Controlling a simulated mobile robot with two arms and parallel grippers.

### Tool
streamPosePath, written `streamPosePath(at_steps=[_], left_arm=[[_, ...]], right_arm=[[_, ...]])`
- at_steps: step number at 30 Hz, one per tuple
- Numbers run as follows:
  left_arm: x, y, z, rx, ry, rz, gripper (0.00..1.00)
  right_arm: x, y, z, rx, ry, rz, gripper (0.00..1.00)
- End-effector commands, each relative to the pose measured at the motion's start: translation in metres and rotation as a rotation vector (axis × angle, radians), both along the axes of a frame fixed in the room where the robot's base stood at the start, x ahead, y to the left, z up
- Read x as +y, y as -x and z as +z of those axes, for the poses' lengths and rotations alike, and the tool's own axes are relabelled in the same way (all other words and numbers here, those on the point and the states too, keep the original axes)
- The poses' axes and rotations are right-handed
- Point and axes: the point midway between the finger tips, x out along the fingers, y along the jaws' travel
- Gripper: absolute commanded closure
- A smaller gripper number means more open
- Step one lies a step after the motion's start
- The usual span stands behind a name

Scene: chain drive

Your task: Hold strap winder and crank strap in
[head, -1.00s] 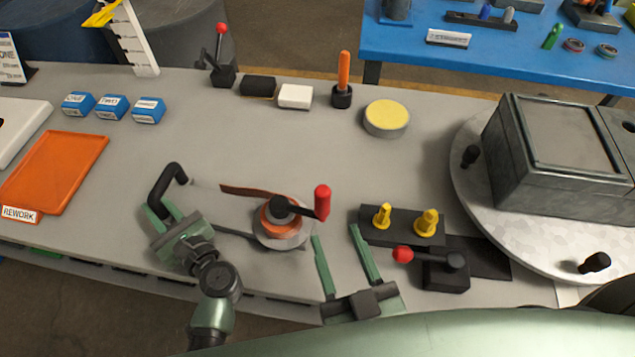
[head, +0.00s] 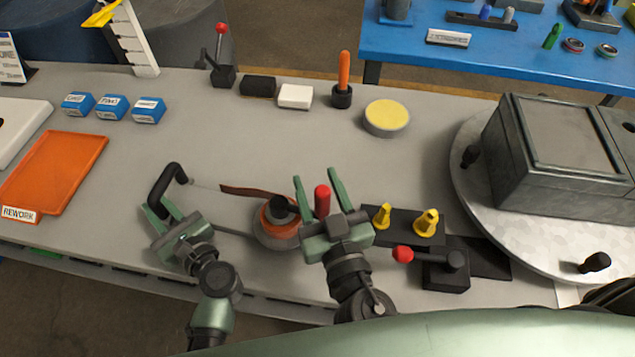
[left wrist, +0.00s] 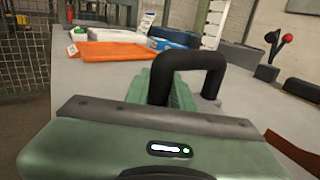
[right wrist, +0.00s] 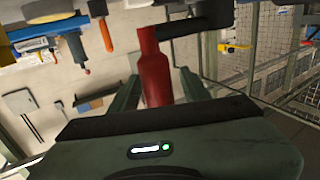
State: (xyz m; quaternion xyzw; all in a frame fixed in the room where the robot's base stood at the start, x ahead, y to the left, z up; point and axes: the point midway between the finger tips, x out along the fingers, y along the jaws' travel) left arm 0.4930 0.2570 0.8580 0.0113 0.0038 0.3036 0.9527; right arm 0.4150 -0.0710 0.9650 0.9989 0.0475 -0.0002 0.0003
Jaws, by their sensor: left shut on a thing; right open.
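The strap winder (head: 277,232) is a round grey drum with an orange-brown strap wound on it. A loose end of strap (head: 245,191) reaches out to the left. Its black handle (head: 163,183) stands at the left end, and my left gripper (head: 161,211) is shut on it; the left wrist view shows the handle (left wrist: 190,58) between the fingers. The red crank knob (head: 322,199) stands upright at the winder's right. My right gripper (head: 318,178) is open with its fingers on either side of the knob, which shows between them in the right wrist view (right wrist: 153,65).
A black block with yellow pegs (head: 427,223) and a red-knobbed lever (head: 402,254) stand right of my right gripper. A turntable with a grey box (head: 565,160) is far right. An orange tray (head: 60,170) is at left.

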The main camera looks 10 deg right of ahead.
Motion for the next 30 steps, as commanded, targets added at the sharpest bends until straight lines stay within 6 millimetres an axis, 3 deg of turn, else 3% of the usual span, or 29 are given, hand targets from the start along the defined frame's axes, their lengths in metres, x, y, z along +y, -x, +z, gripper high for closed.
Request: streamPosePath(at_steps=[3, 8, 30], left_arm=[[-0.0003, -0.0003, 0.0004, -0.001, 0.000, -0.001, 1.00], [-0.0003, -0.0003, 0.0005, -0.001, 0.000, -0.001, 1.00], [-0.0001, -0.0003, 0.0007, -0.001, 0.000, 0.000, 1.00]], right_arm=[[0.0000, 0.0001, -0.0001, 0.000, 0.000, 0.000, 0.56], [0.0000, 0.0003, -0.0001, 0.000, 0.000, 0.000, 1.00], [0.0001, 0.0005, -0.0002, 0.000, 0.000, 0.001, 1.00]])
